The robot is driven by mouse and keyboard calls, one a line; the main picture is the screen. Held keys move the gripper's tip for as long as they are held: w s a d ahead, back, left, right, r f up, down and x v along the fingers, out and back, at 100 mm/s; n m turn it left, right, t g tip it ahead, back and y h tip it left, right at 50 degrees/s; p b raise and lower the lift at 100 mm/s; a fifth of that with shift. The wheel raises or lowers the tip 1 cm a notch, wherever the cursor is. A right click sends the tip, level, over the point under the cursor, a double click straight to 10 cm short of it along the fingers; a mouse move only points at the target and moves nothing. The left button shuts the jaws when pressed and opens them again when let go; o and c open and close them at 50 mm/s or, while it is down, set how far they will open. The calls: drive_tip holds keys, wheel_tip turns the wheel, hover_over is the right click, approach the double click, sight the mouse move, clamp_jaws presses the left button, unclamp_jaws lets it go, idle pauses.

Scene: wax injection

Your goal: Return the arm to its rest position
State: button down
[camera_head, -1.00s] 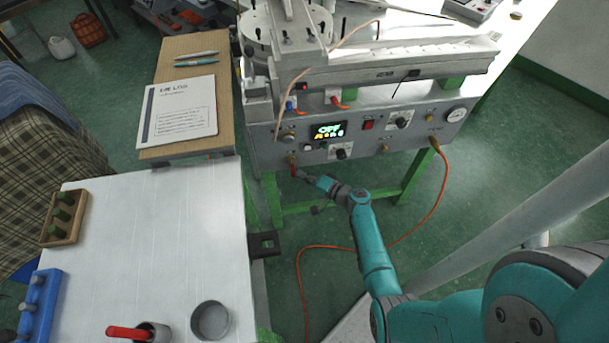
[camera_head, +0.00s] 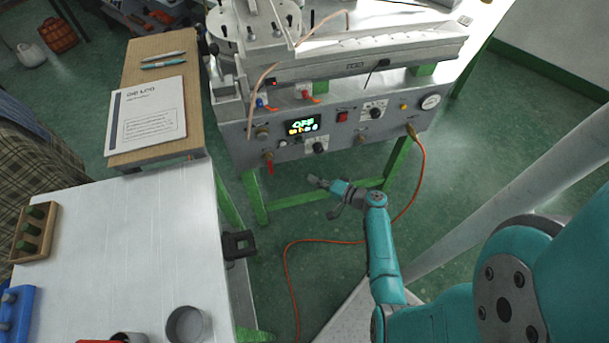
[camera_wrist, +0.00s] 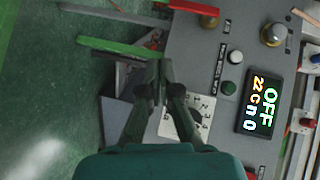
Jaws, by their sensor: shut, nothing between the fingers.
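My teal arm reaches forward in the head view, and my gripper (camera_head: 316,183) hangs in free air in front of and below the front panel of the wax injection machine (camera_head: 352,143). My gripper also shows in the wrist view (camera_wrist: 158,66), its fingers closed together with nothing between them. Behind it in the wrist view are the grey panel, a black knob on a marked white dial (camera_wrist: 200,112) and a display (camera_wrist: 258,105) that reads OFF. A red-handled valve (camera_head: 269,163) sits at the panel's lower left, to the left of my gripper and apart from it.
A white table (camera_head: 130,240) at the left carries a grey metal cup (camera_head: 187,325), a wooden block with green pieces (camera_head: 36,232) and a blue rack (camera_head: 15,312). A green machine leg (camera_head: 254,197) and an orange hose (camera_head: 420,180) are near my arm. Floor below is open.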

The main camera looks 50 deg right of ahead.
drive_tip(key=shift+s+d, duration=0.1)
drive_tip(key=shift+s, duration=0.4)
drive_tip(key=s+a+f+n+g+h, duration=0.1)
drive_tip(key=s+a+f+g, duration=0.35)
drive_tip(key=a, duration=0.75)
drive_tip(key=s+a+n+h, duration=0.25)
drive_tip(key=s+a, duration=0.55)
drive_tip(key=s, duration=0.4)
drive_tip(key=s+a+r+n+h, duration=0.15)
drive_tip(key=s+r+n, duration=0.25)
drive_tip(key=s+r, duration=0.5)
drive_tip(key=s+a+r+n+t+y, duration=0.1)
drive_tip(key=s+r+n+t, duration=0.1)
drive_tip(key=r, duration=0.9)
drive_tip(key=s+a+r+n+t, duration=0.2)
drive_tip(key=r+n, duration=0.2)
drive_tip(key=r, duration=0.8)
drive_tip(key=shift+s+y, duration=0.35)
drive_tip(key=shift+y, duration=0.05)
